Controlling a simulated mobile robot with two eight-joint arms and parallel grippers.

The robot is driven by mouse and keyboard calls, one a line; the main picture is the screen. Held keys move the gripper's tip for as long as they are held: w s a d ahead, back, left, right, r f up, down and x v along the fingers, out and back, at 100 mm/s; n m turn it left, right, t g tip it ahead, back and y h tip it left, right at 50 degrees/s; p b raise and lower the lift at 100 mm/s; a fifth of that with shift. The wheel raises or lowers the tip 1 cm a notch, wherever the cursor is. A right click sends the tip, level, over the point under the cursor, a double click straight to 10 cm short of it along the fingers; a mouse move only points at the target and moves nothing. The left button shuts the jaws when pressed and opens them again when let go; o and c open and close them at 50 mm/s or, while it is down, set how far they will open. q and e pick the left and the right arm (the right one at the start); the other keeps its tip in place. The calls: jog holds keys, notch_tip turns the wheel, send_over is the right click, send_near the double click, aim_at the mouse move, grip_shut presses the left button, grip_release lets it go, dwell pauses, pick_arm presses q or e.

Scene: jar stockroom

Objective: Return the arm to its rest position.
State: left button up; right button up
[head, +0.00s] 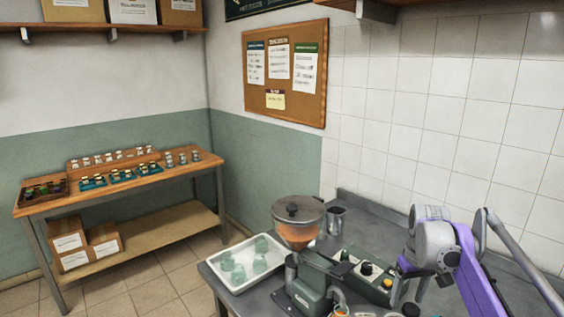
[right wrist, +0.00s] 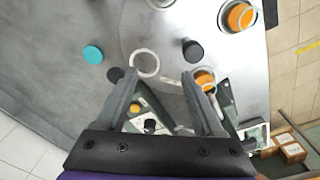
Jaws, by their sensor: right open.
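My right arm, with purple and grey links, comes in from the right in the head view, over the metal table (head: 384,214). My right gripper (right wrist: 159,78) shows in the right wrist view with its two dark fingers spread apart and nothing held between them. It is above the tabletop, near a pale ring (right wrist: 145,64) and a jar with orange contents (right wrist: 204,80) that one finger partly overlaps in the picture. I cannot tell its exact height. My left gripper is not in view.
A filling machine with a hopper (head: 299,212) and a white tray of greenish jars (head: 238,287) stand on the table. A teal disc (right wrist: 93,54), a black disc (right wrist: 193,51) and another orange jar (right wrist: 240,17) lie around the gripper. A wooden bench (head: 195,169) holds small jars.

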jog(key=s+a+f+t, duration=0.1)
jog(key=s+a+f, duration=0.3)
jog(key=s, duration=0.4)
jog(key=s+a+f+t, duration=0.2)
jog(key=s+a+f, duration=0.3)
jog(key=s, duration=0.4)
jog(key=s+a+f+m+t, duration=0.1)
jog(key=s+a+f, duration=0.3)
jog(key=s, duration=0.4)
jog(key=shift+s+a+f+t, duration=0.2)
jog(key=shift+t, duration=0.3)
